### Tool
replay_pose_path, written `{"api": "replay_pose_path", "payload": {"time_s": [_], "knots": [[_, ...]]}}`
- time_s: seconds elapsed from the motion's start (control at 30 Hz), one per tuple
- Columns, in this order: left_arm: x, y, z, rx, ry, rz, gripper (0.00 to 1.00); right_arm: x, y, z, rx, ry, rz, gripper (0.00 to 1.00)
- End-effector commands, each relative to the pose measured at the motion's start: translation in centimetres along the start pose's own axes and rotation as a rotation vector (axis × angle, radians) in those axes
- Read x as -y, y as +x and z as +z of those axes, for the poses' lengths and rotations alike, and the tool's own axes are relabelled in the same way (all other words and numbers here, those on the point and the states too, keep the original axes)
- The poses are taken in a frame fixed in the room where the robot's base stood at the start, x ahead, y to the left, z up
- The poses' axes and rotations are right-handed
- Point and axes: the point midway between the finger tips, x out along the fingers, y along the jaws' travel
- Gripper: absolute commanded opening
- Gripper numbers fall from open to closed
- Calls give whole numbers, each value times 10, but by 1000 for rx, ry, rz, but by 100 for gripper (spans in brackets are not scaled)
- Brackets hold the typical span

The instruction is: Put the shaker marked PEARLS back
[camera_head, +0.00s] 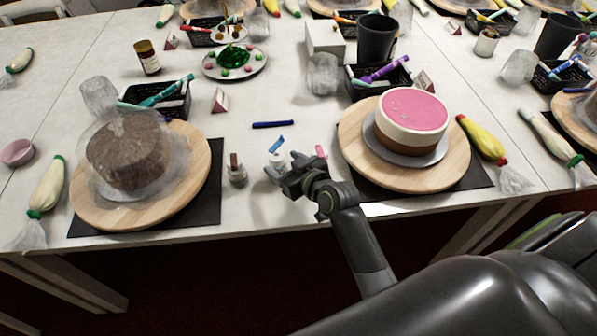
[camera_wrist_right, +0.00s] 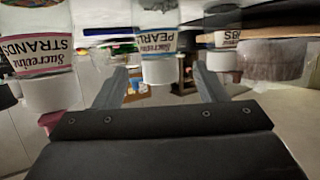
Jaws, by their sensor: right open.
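The PEARLS shaker (camera_wrist_right: 157,42), a clear shaker with a blue-lettered label and a white end, appears upside down in the right wrist view. In the head view it is the small shaker with blue on it (camera_head: 276,156), by the table's front edge and partly hidden by my gripper. My right gripper (camera_head: 278,173) is open, close in front of it. In the wrist view the shaker shows in the gap between the fingers (camera_wrist_right: 160,82); I cannot tell whether it is touched. My left gripper is not in view.
A pink-labelled STRANDS shaker (camera_wrist_right: 38,58) and another shaker ending in "BS" (camera_wrist_right: 223,38) stand on either side. A brown-filled shaker (camera_head: 237,170) is left of my gripper. Cake turntables (camera_head: 88,212) (camera_head: 458,172) flank the spot. A blue pen (camera_head: 273,124) lies behind.

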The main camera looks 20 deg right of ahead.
Motion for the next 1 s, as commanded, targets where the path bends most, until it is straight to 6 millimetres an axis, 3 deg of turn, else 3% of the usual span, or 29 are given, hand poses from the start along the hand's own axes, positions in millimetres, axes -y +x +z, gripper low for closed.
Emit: {"api": "replay_pose_path", "payload": {"time_s": [0.2, 0.4, 1.0], "knots": [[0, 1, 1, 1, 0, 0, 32, 0, -38, 0, -1, 0, 0, 65], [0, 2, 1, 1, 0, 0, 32, 0, -57, 0, 0, 0, 0, 65], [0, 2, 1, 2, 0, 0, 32, 0, -61, 0, -1, 0, -1, 65]]}}
